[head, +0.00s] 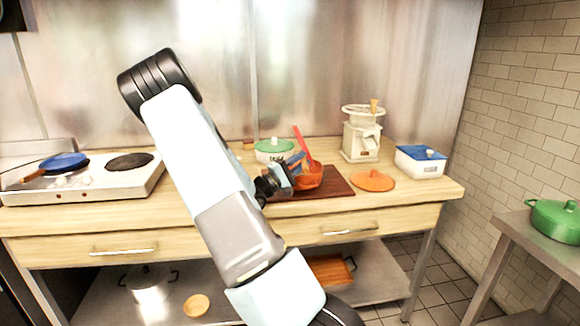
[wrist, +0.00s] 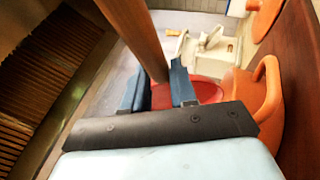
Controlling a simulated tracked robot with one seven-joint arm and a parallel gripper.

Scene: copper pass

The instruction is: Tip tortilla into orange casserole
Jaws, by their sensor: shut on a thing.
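The orange casserole (head: 314,180) stands on a dark red-brown board (head: 335,186) at the counter's middle. It also shows in the wrist view (wrist: 266,115), with its loop handle to the right. My gripper (head: 293,168) is beside and over its left side, shut on a red long-handled utensil (head: 302,144). In the wrist view the handle (wrist: 132,30) passes between the fingers, and a red part (wrist: 205,91) lies at the casserole. I cannot tell if that part touches the casserole. I cannot make out the tortilla.
An orange lid (head: 372,181) lies right of the board. A white pot with green lid (head: 273,150), a cream grinder (head: 361,135) and a blue-lidded white box (head: 420,163) stand nearby. A blue pan (head: 64,162) sits on the hob (head: 90,190) at left.

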